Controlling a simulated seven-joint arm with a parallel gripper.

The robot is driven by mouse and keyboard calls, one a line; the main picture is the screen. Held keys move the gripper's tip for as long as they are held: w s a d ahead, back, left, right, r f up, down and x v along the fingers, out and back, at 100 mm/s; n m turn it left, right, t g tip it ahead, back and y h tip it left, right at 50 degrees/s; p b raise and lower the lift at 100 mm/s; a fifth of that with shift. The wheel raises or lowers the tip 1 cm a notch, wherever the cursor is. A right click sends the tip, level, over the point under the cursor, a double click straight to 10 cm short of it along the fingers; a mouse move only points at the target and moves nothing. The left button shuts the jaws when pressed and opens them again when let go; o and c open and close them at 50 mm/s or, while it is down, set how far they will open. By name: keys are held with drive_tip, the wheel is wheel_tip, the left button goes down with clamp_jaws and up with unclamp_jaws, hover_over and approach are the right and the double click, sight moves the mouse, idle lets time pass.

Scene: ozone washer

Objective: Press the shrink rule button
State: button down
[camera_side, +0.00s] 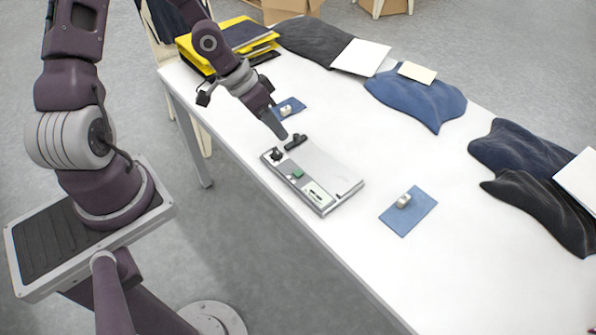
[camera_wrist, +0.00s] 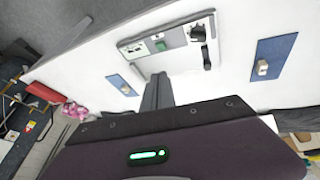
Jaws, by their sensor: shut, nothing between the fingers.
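A flat grey panel device (camera_side: 331,172) lies on the white table near its front edge. It has a green button (camera_side: 297,174), a black knob (camera_side: 276,154), a black lever (camera_side: 296,142) and a small light plate with dark marks (camera_side: 317,193). I cannot read which part is labelled shrink rule. My gripper (camera_side: 282,136) is shut and empty, above the panel's far end near the knob and lever. In the wrist view my shut fingers (camera_wrist: 158,88) point toward the panel, whose green button (camera_wrist: 160,46) shows beyond the tips, apart from them.
Blue mats with small pale blocks lie either side of the panel: one nearer right (camera_side: 417,218), one beyond my gripper (camera_side: 293,103). Folded dark and blue garments (camera_side: 415,97) line the far side. A yellow tray (camera_side: 205,58) stands at the far end. White table between is clear.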

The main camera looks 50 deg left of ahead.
sight(294, 172)
drive_tip(key=w+d+t+h, duration=0.1)
drive_tip(key=w+d+f+n+t+h, duration=0.1)
drive_tip(key=h, duration=0.1)
drive_tip(key=shift+w+d, duration=0.1)
drive_tip(key=shift+d, duration=0.3)
drive_tip(key=shift+f, duration=4.4)
drive_tip(key=shift+f, duration=0.1)
drive_tip(key=shift+f, duration=0.3)
